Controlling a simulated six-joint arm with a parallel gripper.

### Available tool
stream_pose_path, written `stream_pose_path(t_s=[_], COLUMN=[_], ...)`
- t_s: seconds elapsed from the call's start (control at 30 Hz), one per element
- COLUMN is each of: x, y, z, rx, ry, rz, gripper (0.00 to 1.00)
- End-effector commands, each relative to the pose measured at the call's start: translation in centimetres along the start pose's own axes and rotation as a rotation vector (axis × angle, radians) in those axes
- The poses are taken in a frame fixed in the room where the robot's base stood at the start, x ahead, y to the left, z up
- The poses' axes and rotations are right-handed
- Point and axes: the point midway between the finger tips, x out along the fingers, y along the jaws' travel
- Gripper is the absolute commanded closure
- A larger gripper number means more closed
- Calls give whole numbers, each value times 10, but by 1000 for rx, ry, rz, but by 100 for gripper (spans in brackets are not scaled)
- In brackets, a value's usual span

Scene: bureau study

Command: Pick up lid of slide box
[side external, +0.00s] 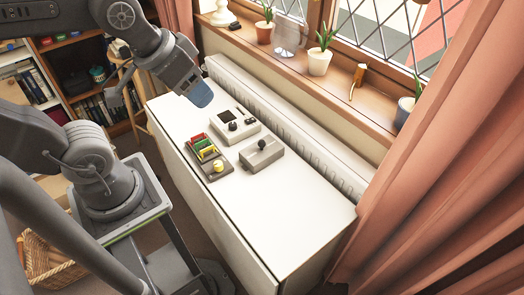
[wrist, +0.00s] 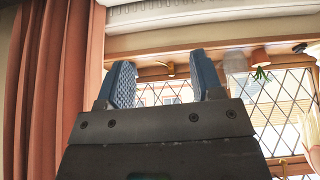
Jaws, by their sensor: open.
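A low grey box (side external: 262,154) with a dark round knob on top sits on the white table (side external: 235,215); I take it for the slide box and its lid, but cannot be sure. The lid looks level, and I cannot see inside. My gripper (side external: 200,97) is raised over the far left part of the table, up and to the left of the box in the side view, apart from it. In the wrist view its blue fingers are spread with nothing between them (wrist: 162,75). The box is not in the wrist view.
A white device with dark knobs (side external: 234,126) stands behind the box. A dark tray (side external: 221,173) with red, yellow and green pieces lies left of it. A radiator (side external: 290,125) and windowsill (side external: 288,68) run along the back. The table's front right is clear.

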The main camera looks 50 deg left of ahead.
Motion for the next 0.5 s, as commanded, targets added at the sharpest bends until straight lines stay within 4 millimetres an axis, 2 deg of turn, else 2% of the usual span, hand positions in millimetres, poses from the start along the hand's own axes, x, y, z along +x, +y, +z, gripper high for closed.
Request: stream_pose_path(t_s=[0.17,0.27,0.5], x=[29,56,138], y=[-7,-14,-36], z=[-27,-47,-79], rx=[-267,-494,-1042], ry=[-54,-87,-145], rz=[-25,-52,-142], gripper=[39,39,39])
